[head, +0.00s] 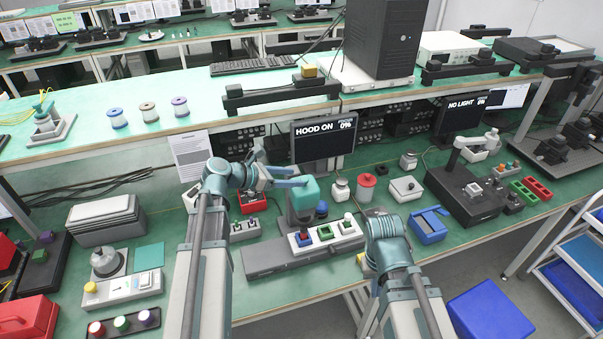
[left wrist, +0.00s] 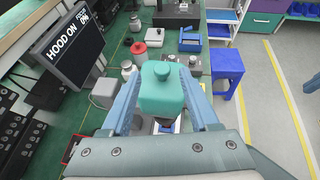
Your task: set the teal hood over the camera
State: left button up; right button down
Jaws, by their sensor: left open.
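The teal hood (head: 305,192) is a rounded block with a small knob, at the centre of the head view, over a dark post-like body (head: 300,216) that I take to be the camera. Whether it is fully seated cannot be told. In the left wrist view the hood (left wrist: 163,92) lies between my two blue fingers. My left gripper (head: 290,177) is open, its fingers reaching to the hood from the left. My right gripper (head: 376,212) is near the tray at the right, its fingers hidden by its own wrist.
A monitor (head: 323,139) behind reads "HOOD ON 0%"; another (head: 461,115) reads "NO LIGHT 0%". A white tray (head: 340,240) with coloured blocks stands just in front of the hood.

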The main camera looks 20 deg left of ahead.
pick_arm(q)
jog(key=p+v, duration=0.2)
jog(key=v, duration=0.5)
jog(key=s+d+f+m+g+y, duration=0.1)
jog(key=s+d+f+m+g, duration=0.25)
jog(key=d+m, duration=0.3)
jog(key=s+d+f+m+g+y, duration=0.1)
jog(key=s+d+f+m+g, duration=0.15)
jog(key=d+f+m, duration=0.35)
jog(key=s+d+f+m+g+y, duration=0.3)
jog(key=s+d+m+y, duration=0.5)
jog(key=m, duration=1)
jog(key=shift+s+d, duration=0.25)
jog(key=shift+s, duration=0.9)
notch_tip(320, 180, down, 7)
jog(key=b, duration=0.6)
jog(key=shift+b, duration=0.3)
jog(key=shift+r, duration=0.1)
